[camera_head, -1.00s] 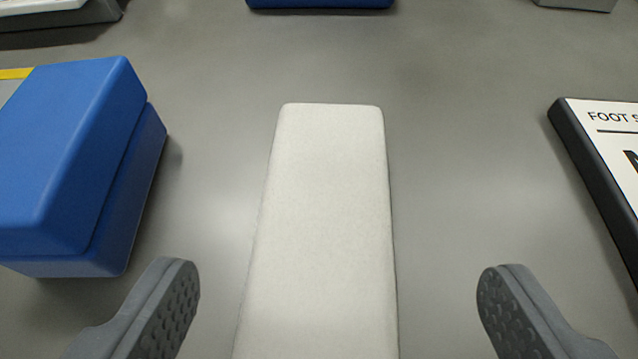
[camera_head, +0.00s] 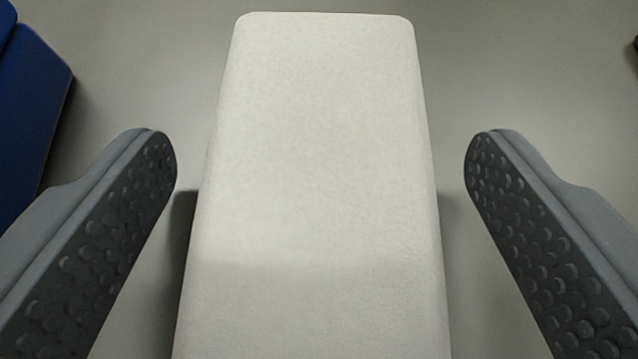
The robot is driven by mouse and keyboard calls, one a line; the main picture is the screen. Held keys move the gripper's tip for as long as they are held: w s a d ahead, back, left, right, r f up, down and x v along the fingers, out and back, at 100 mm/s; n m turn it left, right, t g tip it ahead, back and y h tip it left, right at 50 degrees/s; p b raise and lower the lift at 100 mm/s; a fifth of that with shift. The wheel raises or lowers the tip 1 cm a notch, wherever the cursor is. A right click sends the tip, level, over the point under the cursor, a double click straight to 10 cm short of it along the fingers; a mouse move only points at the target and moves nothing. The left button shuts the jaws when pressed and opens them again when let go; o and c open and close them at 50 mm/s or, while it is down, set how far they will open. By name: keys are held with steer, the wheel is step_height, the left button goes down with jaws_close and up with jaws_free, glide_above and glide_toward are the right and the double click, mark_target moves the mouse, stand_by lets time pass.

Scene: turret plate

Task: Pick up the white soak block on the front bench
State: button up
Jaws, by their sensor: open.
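The white soak block (camera_head: 320,170) stands upright or lies lengthwise in the middle of the view; I cannot tell its full length, as its near end runs off the bottom edge. It rests on the grey bench (camera_head: 530,70). My gripper (camera_head: 320,165) is open, with one dark studded finger to the left of the block and one to the right. A gap shows between each finger and the block's side, so neither touches it. Shadows fall on the bench beside the block.
A blue block (camera_head: 35,110) stands at the left edge, partly out of view and close to the left finger. A small dark piece of something shows at the right edge. The bench beyond the white block is clear.

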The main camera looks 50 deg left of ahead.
steer(key=c, duration=1.1)
